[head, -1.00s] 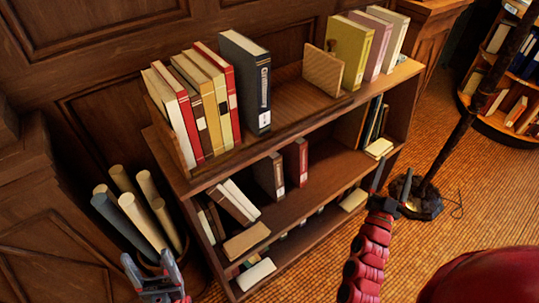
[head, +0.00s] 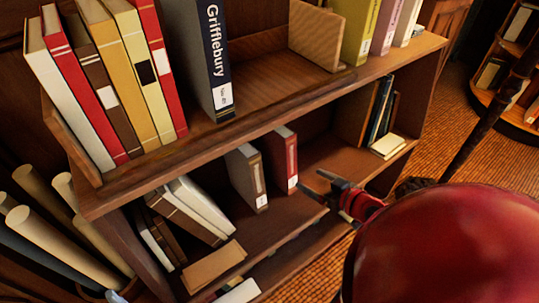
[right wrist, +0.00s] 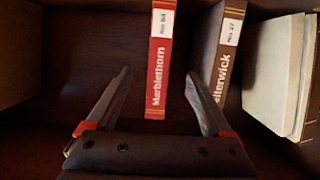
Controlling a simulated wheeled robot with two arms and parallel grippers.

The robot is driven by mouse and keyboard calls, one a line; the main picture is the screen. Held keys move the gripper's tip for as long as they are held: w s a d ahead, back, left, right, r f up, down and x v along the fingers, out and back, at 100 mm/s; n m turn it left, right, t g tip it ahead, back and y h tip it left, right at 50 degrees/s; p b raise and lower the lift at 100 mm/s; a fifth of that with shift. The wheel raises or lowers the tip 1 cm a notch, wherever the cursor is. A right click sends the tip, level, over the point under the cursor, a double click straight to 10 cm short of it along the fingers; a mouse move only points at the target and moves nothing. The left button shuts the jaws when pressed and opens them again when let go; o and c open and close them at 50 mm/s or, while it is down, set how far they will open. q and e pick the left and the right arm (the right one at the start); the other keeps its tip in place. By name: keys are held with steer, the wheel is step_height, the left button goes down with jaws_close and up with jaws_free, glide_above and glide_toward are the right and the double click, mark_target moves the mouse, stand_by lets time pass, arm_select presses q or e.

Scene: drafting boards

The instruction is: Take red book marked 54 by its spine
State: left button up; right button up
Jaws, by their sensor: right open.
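The red book marked 54 (head: 284,160) stands upright on the middle shelf, spine outward. In the right wrist view its spine (right wrist: 160,62) reads "Marblethorn" and "No 54". My right gripper (head: 314,184) is open and empty, at the front of that shelf, to the right of the red book and apart from it in the head view. In the right wrist view its fingers (right wrist: 159,78) appear on either side of the red spine. Only a small tip of what seems my left gripper (head: 117,296) shows at the bottom edge; its jaws are hidden.
A brown book marked 27 (right wrist: 226,50) stands close beside the red one, near one finger; it also shows in the head view (head: 247,178). Leaning books (head: 190,207) are further left. The top shelf board (head: 270,118) overhangs. Shelf space right of the red book is clear.

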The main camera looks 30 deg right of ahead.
mark_target(280, 162)
steer(key=b+x, duration=0.1)
steer(key=x, duration=1.5)
steer(key=shift+w+r, duration=0.1)
steer(key=shift+w, duration=0.2)
jaws_close()
stand_by(0.6)
